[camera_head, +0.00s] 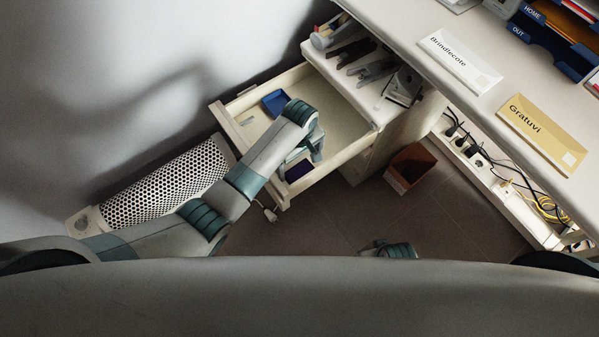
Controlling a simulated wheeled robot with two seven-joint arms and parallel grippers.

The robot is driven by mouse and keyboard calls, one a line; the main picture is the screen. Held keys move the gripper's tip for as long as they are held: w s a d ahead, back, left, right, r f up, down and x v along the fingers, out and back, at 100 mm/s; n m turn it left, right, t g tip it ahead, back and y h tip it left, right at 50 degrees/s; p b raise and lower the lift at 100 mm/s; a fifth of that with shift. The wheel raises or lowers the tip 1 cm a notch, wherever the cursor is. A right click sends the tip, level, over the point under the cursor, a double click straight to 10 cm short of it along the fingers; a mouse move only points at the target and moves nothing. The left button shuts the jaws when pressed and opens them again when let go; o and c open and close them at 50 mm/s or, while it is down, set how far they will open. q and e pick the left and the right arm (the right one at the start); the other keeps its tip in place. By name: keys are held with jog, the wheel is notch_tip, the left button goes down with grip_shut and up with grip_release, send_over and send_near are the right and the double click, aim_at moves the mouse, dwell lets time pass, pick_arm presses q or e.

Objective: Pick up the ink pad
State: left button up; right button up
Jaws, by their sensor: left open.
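The open drawer (245,143) holds a dark purple, flat pad-like thing (298,170) in its near right corner, which looks like the ink pad. A blue, shallow square thing (275,102) lies farther back in the drawer; I cannot tell for sure which is the pad. My left gripper (303,155) is open and over the drawer, just above the purple thing in the picture. My own wrist hides part of the drawer floor. Whether the fingers touch anything is unclear. Only a small piece of my right arm shows at the bottom; its gripper is not visible.
The cabinet top (345,75) above the drawer carries several dark and grey items. A brown bin (410,167) stands beside the cabinet. A perforated heater (165,187) is at left.

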aim_at(299, 172)
dwell(0.3)
pick_arm(q)
jog(key=shift+f, duration=0.3)
jog(key=shift+f+b, duration=0.5)
jog(key=shift+f, duration=1.8)
pick_arm(e)
notch_tip(299, 172, up, 3)
jog(key=shift+w, duration=0.1)
pick_arm(q)
jog(key=c, duration=1.2)
pick_arm(e)
jog(key=shift+a, duration=0.1)
